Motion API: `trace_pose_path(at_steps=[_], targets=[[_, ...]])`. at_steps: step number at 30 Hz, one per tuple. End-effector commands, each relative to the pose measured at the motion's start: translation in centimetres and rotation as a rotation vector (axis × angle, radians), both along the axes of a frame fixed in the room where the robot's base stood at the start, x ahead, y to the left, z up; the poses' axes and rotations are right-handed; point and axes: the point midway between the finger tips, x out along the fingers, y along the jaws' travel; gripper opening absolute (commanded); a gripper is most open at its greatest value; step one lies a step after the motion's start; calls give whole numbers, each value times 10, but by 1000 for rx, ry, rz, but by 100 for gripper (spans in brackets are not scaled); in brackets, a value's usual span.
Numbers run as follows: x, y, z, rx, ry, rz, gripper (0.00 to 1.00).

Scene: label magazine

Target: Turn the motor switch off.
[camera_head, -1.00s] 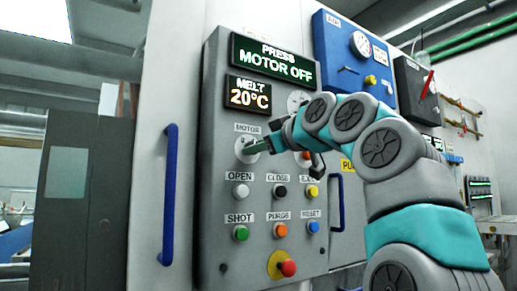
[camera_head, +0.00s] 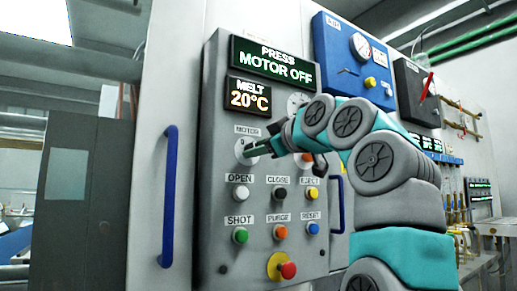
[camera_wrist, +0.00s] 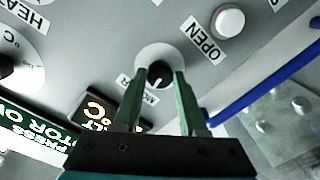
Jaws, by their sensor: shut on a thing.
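The motor switch (camera_head: 242,147) is a round white dial under the MOTOR label on the grey control panel (camera_head: 219,270). In the wrist view its black knob (camera_wrist: 160,73) with a pale mark sits between my two green fingers. My gripper (camera_wrist: 159,80) is shut on the knob, one finger on each side. In the head view my gripper (camera_head: 255,151) reaches the dial from the right and covers part of it. The press display (camera_head: 272,60) at the top of the panel reads PRESS MOTOR OFF.
Below the switch are several push buttons, with the OPEN button (camera_head: 240,193) nearest. A red emergency stop (camera_head: 287,270) is lower down. A blue door handle (camera_head: 169,195) stands left of the panel. The melt display (camera_head: 248,96) reads 20°C.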

Motion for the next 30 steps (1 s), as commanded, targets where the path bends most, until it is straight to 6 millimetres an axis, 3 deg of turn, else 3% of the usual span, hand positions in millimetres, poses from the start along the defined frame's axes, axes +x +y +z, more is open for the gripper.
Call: trace_pose_path(at_steps=[22,30], targets=[[0,1,1,-116,-80,2,0],[2,0,0,-242,-159,0,0]])
